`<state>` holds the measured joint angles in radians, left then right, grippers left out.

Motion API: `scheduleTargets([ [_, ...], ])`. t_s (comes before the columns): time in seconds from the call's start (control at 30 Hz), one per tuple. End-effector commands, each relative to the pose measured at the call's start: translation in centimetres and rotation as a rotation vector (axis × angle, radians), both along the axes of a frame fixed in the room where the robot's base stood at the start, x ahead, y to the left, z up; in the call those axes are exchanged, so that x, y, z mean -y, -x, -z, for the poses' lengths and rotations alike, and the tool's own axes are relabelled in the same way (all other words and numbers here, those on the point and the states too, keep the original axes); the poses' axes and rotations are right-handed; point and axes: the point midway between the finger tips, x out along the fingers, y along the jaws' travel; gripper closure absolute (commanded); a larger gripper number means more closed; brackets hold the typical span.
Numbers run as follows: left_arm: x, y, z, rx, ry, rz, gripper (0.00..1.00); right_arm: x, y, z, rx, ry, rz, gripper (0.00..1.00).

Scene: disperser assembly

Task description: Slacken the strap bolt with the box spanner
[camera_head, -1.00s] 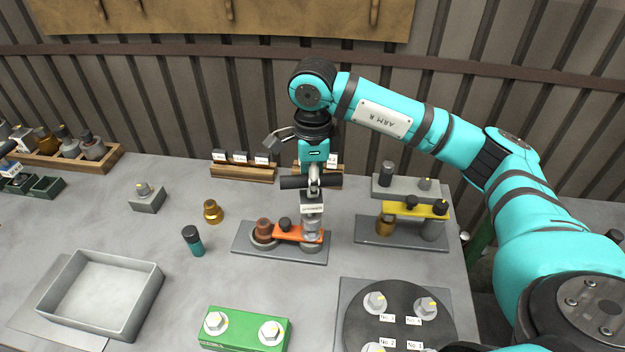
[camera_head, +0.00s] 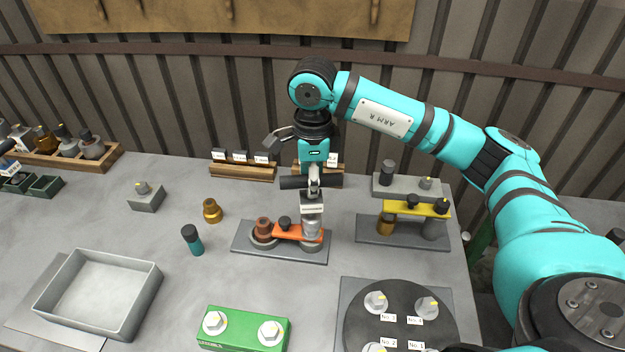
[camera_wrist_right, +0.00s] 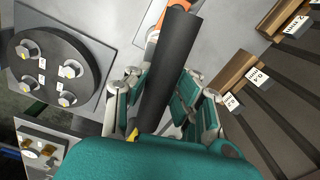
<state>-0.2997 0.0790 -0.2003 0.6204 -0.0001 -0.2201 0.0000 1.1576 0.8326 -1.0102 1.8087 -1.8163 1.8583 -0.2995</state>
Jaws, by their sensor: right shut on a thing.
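My right gripper (camera_head: 313,168) is shut on the box spanner's dark crossbar handle (camera_head: 296,183). The dark bar also shows between my teal fingers in the right wrist view (camera_wrist_right: 172,75). The spanner's grey shank (camera_head: 312,222) stands upright below, over the right end of the orange strap (camera_head: 288,232). The strap bolt is hidden under the spanner, so I cannot tell how it is seated. The strap lies on a grey base plate (camera_head: 284,254), with a brown capped part (camera_head: 263,227) at its left end and a dark knob (camera_head: 284,223) between. My left gripper is not in view.
A yellow-strap fixture (camera_head: 420,209) stands close on the right. A round dark turntable (camera_head: 400,315) with bolts and a green block (camera_head: 244,326) are in front. A teal-and-black cylinder (camera_head: 193,240), a brass part (camera_head: 212,210) and a grey tray (camera_head: 104,290) are left. Wooden racks (camera_head: 245,172) stand behind.

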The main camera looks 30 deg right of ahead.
Motion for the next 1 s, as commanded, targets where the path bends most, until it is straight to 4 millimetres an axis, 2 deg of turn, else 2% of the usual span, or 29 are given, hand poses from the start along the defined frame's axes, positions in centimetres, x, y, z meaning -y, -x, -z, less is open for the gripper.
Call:
scheduleTargets([
  [1.0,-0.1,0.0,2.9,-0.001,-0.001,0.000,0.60,0.0,0.0,2.9,0.003,-0.001,0.001,1.00],
])
